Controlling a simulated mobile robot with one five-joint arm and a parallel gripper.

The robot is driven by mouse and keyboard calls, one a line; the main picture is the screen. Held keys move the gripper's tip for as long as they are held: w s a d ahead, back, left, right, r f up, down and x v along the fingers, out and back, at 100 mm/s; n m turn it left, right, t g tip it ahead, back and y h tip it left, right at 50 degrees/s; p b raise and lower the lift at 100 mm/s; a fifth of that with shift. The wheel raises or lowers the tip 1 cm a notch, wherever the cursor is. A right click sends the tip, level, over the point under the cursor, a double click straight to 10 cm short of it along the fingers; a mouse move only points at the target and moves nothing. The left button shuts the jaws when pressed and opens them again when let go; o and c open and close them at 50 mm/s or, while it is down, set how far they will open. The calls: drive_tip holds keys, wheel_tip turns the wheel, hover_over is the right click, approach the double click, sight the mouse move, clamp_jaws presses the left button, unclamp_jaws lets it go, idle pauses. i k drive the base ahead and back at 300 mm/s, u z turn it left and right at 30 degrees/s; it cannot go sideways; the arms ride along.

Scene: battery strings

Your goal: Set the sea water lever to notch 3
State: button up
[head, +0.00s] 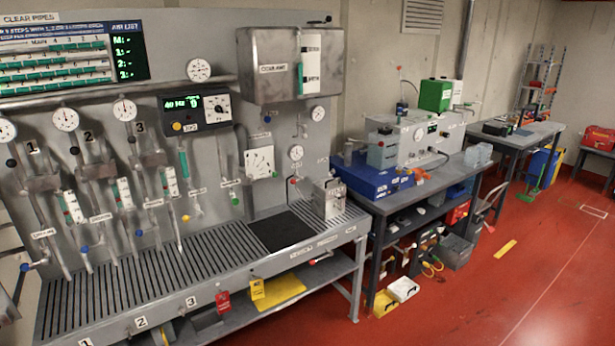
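The grey wall panel (222,80) of a pipe bench fills the left half of the head view. Several levers and valves are on it, with labels too small to read, so I cannot tell which is the sea water lever. A white plate with marks and a dark pointer (260,162) is on the panel below the coolant tank (290,65); its notch numbers are not readable. A lever with a green handle (184,164) and one with a red handle (293,180) are also on the panel. My gripper is not in view.
The slatted bench top (160,283) juts out below the panel. A second table (395,205) with equipment and a blue box (372,182) adjoins it on the right. Small boxes (402,289) lie on the floor beneath it. The red floor (480,290) at right is mostly clear.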

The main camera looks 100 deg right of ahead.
sight(274, 174)
drive_tip(key=k, duration=0.75)
drive_tip(key=z, duration=2)
drive_tip(key=i, duration=1.05)
